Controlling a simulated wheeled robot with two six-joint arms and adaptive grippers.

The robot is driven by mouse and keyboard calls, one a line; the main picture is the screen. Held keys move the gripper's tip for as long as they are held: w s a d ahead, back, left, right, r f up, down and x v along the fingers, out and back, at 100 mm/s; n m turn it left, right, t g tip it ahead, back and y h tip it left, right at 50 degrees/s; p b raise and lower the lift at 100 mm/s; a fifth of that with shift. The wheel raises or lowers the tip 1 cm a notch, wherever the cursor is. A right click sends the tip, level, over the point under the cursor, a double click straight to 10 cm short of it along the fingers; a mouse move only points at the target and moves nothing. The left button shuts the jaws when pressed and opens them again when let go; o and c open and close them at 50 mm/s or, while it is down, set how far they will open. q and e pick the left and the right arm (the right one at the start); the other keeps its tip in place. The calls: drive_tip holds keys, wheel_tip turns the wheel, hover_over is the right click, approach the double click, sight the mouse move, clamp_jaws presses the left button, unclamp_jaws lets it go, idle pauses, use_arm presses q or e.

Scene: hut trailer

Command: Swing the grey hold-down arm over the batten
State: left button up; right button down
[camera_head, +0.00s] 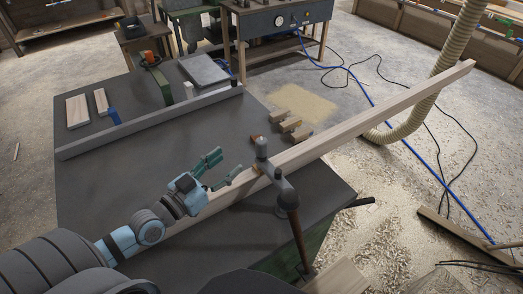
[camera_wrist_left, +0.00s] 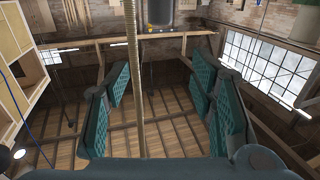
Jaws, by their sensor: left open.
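The batten (camera_head: 355,124) is a long pale timber running diagonally across the dark bench (camera_head: 110,190) and far past its right edge. The grey hold-down arm (camera_head: 273,174) has a rounded grey head and a brown handle (camera_head: 296,240) slanting down toward the front. In the head view it crosses the batten; I cannot tell whether it touches it. My left gripper (camera_head: 230,162) is open and empty, just left of the hold-down arm and above the batten's near part. The left wrist view shows its spread teal fingers (camera_wrist_left: 160,85) with nothing between them. My right gripper is not in view.
A long grey fence (camera_head: 150,124) crosses the bench behind the batten. Small wood blocks (camera_head: 290,125) lie beyond the hold-down arm. A wood piece (camera_head: 77,110) and a blue-handled tool (camera_head: 112,115) lie at the back left. A ribbed hose (camera_head: 450,65) stands at the right.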

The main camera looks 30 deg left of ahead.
sight(257, 145)
use_arm(q)
drive_tip(key=b+x, duration=0.1)
drive_tip(key=x, duration=0.4)
drive_tip(key=f+b+x, duration=0.1)
drive_tip(key=x, duration=0.3)
drive_tip(key=f+b+x, duration=0.1)
drive_tip(key=x, duration=0.4)
drive_tip(key=shift+w+f, duration=0.25)
drive_tip(key=shift+w, duration=0.1)
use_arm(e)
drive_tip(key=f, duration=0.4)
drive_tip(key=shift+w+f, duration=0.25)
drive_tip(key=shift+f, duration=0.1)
use_arm(q)
drive_tip(key=shift+c, duration=0.2)
